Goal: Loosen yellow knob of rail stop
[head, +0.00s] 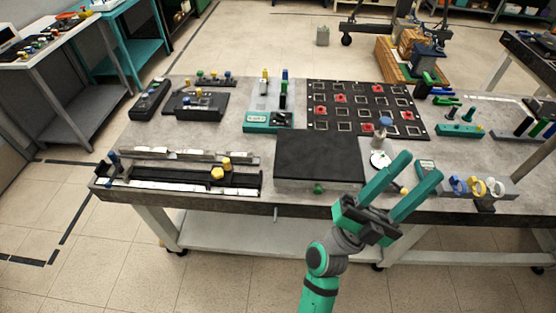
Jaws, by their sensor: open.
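The rail stop (188,180) is a long black and white rail fixture along the table's front left. Yellow knobs (218,173) sit close together on its right half, one just behind the other; I cannot tell their exact fit. A blue knob (113,158) stands at its left end. My gripper (415,168) is open and empty, with two long teal fingers pointing up and right. It is over the table's front edge, well to the right of the yellow knobs and apart from them.
A black-topped box (318,158) with a green knob on its front stands between my gripper and the rail. A white round base (380,159) with a grey post is behind my fingers. Floor in front is clear.

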